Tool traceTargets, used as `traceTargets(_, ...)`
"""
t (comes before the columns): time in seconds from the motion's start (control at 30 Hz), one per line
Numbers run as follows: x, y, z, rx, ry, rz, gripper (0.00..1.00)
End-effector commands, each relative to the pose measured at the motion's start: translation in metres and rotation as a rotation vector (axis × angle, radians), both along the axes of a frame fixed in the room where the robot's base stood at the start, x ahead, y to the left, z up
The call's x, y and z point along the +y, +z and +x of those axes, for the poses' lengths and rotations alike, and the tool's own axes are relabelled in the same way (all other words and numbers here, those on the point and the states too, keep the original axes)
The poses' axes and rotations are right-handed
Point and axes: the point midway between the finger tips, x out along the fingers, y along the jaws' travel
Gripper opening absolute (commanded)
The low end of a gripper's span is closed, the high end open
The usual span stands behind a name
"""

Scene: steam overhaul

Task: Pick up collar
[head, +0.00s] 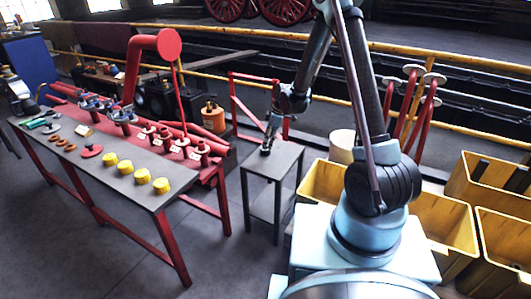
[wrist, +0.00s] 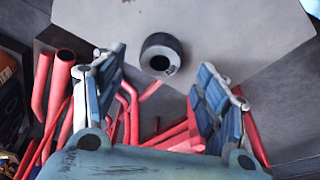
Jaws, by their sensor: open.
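The collar (wrist: 161,56), a short dark ring with a round hole, lies on the small grey side table (wrist: 245,35) in the wrist view. My gripper (wrist: 162,72) is open and empty, its two blue-padded fingers on either side of the collar in the picture, with clear gaps. I cannot tell the exact height between fingertips and collar. In the head view my gripper (head: 270,134) points down over the side table (head: 285,160), and a small dark shape that looks like the collar (head: 265,150) sits just beneath it.
A long workbench (head: 125,170) at the left carries yellow parts (head: 143,176), brown rings (head: 64,143) and several red-based fittings. Yellow bins (head: 445,232) stand at the right. A red frame (head: 232,100) stands behind the side table. The tabletop around the collar is clear.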

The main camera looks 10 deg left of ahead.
Motion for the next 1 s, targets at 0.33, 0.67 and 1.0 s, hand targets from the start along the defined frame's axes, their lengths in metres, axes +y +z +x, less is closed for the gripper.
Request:
traceTargets(0.33, 0.01, -0.037, -0.001, 0.0, 0.0, 0.0, 0.67)
traceTargets(0.67, 0.013, -0.047, -0.001, 0.0, 0.0, 0.0, 0.67)
traceTargets(1.0, 0.013, -0.047, -0.001, 0.0, 0.0, 0.0, 0.12)
